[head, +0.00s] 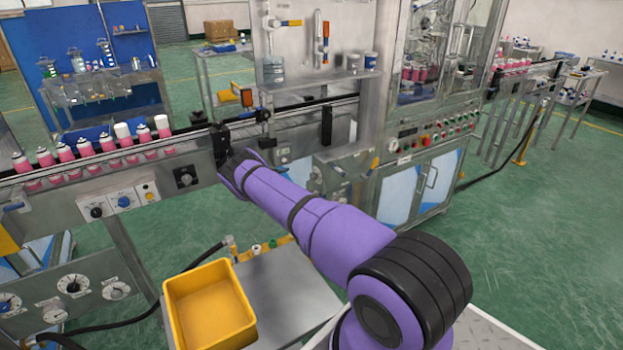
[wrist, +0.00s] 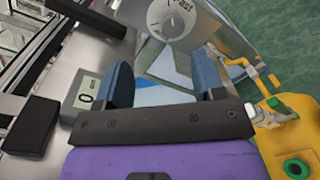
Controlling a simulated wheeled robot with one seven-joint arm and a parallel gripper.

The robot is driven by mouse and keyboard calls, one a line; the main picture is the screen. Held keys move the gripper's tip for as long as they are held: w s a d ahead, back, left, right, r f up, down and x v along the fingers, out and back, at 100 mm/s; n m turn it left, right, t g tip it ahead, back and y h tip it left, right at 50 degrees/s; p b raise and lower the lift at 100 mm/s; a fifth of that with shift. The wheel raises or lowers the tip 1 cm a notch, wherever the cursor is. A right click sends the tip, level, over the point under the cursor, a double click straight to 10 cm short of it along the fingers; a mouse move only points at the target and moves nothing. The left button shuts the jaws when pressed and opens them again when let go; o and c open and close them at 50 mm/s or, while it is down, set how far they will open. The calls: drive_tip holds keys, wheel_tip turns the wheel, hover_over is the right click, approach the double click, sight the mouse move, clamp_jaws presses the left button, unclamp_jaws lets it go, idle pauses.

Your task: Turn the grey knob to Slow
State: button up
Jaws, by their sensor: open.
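In the wrist view a round pale grey knob (wrist: 172,20) sits on a metal panel at the top, with the word Fast printed to its right. No Slow label is legible. My gripper (wrist: 163,85) is open, its two blue fingers apart with nothing held between them. The knob lies beyond the fingertips and shows no contact with them. In the head view my gripper (head: 226,158) is at the conveyor's front side, at the end of my purple arm, and its fingers are hard to make out. I cannot pick out this knob in the head view.
A small display (wrist: 87,95) reading 0 is beside the left finger. A yellow part (wrist: 290,135) with a green round piece is at the right. Pink cans (head: 105,143) stand on the conveyor left of my gripper. A yellow bin (head: 208,268) sits below my arm.

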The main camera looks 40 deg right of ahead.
sight(311, 177)
drive_tip(key=shift+n+t+h, duration=0.4)
drive_tip(key=s+d+f, duration=0.1)
drive_tip(key=d, duration=0.2)
drive_tip(key=s+d+f, duration=0.1)
drive_tip(key=d, duration=0.3)
drive_tip(key=s+d+f, duration=0.1)
drive_tip(key=d, duration=0.2)
drive_tip(key=shift+d+f, duration=0.1)
drive_tip(key=shift+d, duration=0.25)
drive_tip(key=shift+c, duration=0.2)
drive_tip(key=c, duration=0.9)
